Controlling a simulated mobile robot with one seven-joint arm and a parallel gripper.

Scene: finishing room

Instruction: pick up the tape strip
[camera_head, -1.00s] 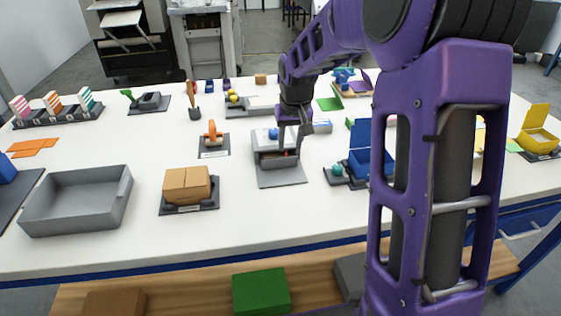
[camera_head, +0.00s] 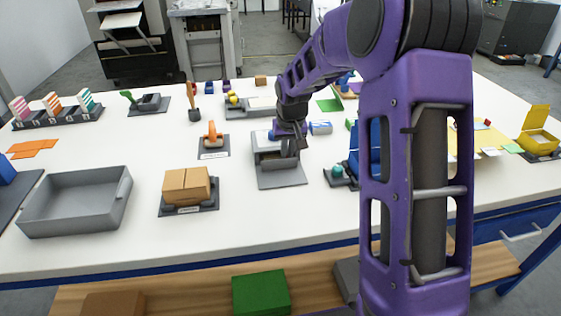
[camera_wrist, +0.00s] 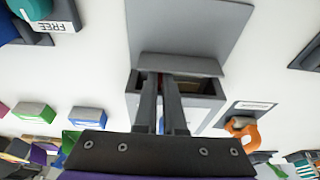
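The tape strip is not clearly visible. A small red sliver (camera_wrist: 160,78) shows between my fingertips in the wrist view, and I cannot tell whether it is the strip. My gripper (camera_head: 291,152) points down into the front opening of a grey box-like holder (camera_head: 281,177) with a flat front plate. In the wrist view my gripper (camera_wrist: 161,77) has two dark fingers side by side with a narrow gap, their tips at the opening of the holder (camera_wrist: 205,100). I cannot tell whether they touch anything.
An orange-handled tool (camera_head: 213,137) stands left of the holder, with a tan box (camera_head: 187,186) and an empty grey tray (camera_head: 75,203) nearer the front. A blue open box (camera_head: 370,147) stands close on the right, partly behind my arm. Bare white table lies in front.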

